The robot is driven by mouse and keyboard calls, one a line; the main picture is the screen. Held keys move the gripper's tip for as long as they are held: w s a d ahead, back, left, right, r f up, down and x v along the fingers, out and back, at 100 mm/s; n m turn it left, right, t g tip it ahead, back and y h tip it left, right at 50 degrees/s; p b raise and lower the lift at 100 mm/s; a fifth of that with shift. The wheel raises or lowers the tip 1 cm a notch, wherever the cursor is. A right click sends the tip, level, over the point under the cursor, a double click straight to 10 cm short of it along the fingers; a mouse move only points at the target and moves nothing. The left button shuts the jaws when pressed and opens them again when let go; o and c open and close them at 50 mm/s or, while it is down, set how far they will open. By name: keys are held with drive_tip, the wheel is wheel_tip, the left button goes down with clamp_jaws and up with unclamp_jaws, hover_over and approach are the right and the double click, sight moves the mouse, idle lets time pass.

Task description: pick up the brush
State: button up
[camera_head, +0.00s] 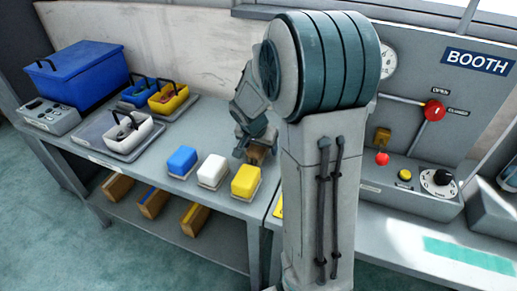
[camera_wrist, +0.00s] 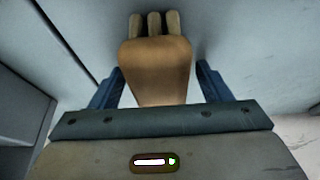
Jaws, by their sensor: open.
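The brush shows in the wrist view as a brown block (camera_wrist: 155,68) with several tan stubs at its far end. It lies on the grey bench between the two blue fingers of my gripper (camera_wrist: 159,72), with a gap on each side. My gripper is open and not closed on it.
Trays with handled bins (camera_head: 128,130) and a blue box (camera_head: 75,72) are farther left. A control panel (camera_head: 420,140) with a red knob is at right.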

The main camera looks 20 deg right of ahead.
drive_tip(key=c, duration=1.1)
drive_tip(key=shift+r, duration=0.15)
wheel_tip(320, 180, up, 4)
drive_tip(key=shift+r, duration=0.15)
drive_tip(key=s+d+r+p, duration=0.1)
drive_tip(key=s+d+r, duration=0.1)
drive_tip(key=d+r, duration=0.4)
drive_tip(key=d, duration=0.5)
drive_tip(key=shift+d+r, duration=0.2)
drive_tip(key=shift+d, duration=0.05)
